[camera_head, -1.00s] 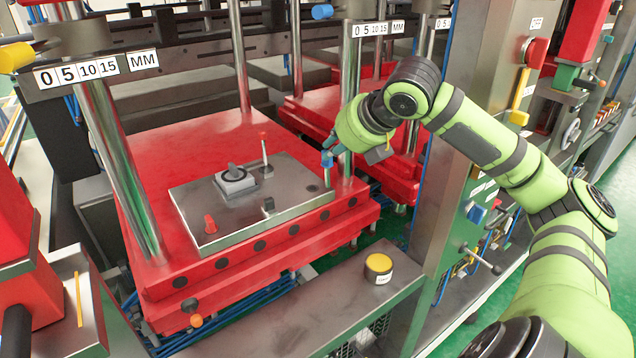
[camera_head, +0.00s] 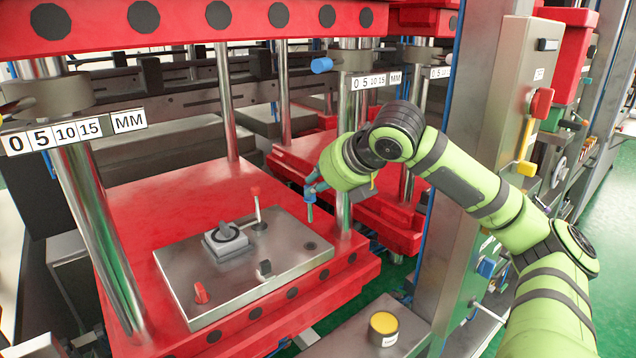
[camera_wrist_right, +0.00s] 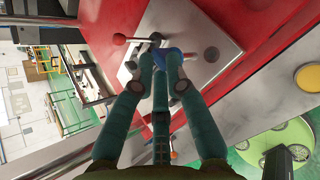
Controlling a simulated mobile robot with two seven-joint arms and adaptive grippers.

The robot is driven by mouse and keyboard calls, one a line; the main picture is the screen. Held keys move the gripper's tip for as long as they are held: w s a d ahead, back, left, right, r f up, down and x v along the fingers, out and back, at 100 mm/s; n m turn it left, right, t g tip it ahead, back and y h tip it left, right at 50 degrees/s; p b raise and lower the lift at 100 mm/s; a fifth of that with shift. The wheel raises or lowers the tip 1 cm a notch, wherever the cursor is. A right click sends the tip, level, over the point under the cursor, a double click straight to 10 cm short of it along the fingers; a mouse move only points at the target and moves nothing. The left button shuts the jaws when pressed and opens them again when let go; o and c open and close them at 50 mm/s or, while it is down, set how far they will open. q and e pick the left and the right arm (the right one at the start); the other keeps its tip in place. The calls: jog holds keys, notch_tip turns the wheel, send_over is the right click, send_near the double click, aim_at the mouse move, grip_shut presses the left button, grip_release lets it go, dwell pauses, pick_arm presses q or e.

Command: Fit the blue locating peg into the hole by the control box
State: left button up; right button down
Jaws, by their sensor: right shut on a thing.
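My right gripper (camera_head: 312,188) is shut on the blue locating peg and points down above the far right part of a grey metal plate (camera_head: 270,272). In the wrist view, the peg's blue part (camera_wrist_right: 173,56) shows between the fingertips of the right gripper (camera_wrist_right: 166,66). The control box (camera_head: 226,240), grey with a dark rotary knob, sits on the plate left of the gripper. A dark round hole (camera_head: 310,246) shows in the plate right of the box, below the gripper, with a visible gap. My left gripper is not in view.
A steel column (camera_head: 344,205) is close right of the gripper. A red upper platen (camera_head: 180,22) hangs overhead.

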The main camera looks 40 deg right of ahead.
aim_at(311, 204)
notch_tip(311, 204, down, 2)
jog(key=shift+b, duration=0.65)
jog(key=shift+f+b, duration=0.75)
jog(key=shift+f, duration=0.15)
pick_arm(q)
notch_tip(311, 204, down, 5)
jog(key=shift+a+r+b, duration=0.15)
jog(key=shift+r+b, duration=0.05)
jog(key=shift+b, duration=0.45)
pick_arm(e)
jog(key=shift+f, duration=0.7)
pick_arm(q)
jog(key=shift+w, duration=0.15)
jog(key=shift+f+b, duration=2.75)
pick_arm(e)
jog(key=shift+f, duration=3.15)
jog(key=c, duration=1.2)
grip_release()
jog(key=shift+r, duration=0.1)
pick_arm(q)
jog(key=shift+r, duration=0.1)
